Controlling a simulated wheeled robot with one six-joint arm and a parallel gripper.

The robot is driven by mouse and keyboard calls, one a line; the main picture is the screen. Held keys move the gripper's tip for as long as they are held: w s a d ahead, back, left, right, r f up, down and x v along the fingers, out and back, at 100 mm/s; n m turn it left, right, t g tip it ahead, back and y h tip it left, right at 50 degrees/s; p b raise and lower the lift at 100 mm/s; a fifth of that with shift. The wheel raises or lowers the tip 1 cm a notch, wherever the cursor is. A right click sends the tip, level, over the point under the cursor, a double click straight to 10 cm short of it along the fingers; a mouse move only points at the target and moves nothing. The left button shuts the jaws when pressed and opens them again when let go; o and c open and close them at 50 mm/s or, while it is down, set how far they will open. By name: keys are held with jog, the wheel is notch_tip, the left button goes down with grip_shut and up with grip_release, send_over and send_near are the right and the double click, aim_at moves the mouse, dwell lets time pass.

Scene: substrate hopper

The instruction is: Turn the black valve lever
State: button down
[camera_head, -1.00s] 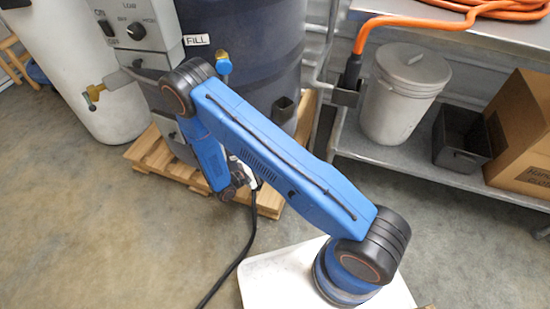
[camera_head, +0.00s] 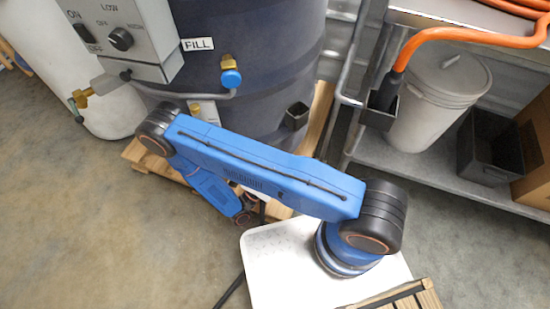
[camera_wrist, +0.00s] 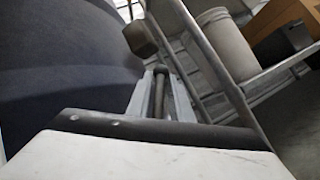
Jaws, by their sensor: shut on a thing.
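My gripper (camera_wrist: 160,78) shows in the wrist view beside the dark drum. Its two light grey fingers are closed around a slim dark bar, which appears to be the black valve lever (camera_wrist: 159,95). The bar lies lengthwise between the fingers; where it joins the valve cannot be seen. In the head view my blue arm hides the gripper and the lever. The big dark blue drum (camera_head: 255,60) stands behind the arm and also fills the left of the wrist view (camera_wrist: 60,70).
A black square holder (camera_head: 297,116) sticks out from the drum, just beyond my fingers in the wrist view (camera_wrist: 140,38). A grey control box (camera_head: 125,35) and a blue-capped brass fitting (camera_head: 231,75) are at the drum. A metal shelf (camera_head: 430,170) with a white bucket (camera_head: 435,95) stands right.

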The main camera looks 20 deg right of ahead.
jog(key=shift+a+r+t, duration=0.1)
jog(key=shift+a+t, duration=0.05)
jog(key=shift+t, duration=0.15)
jog(key=c, duration=1.8)
grip_release()
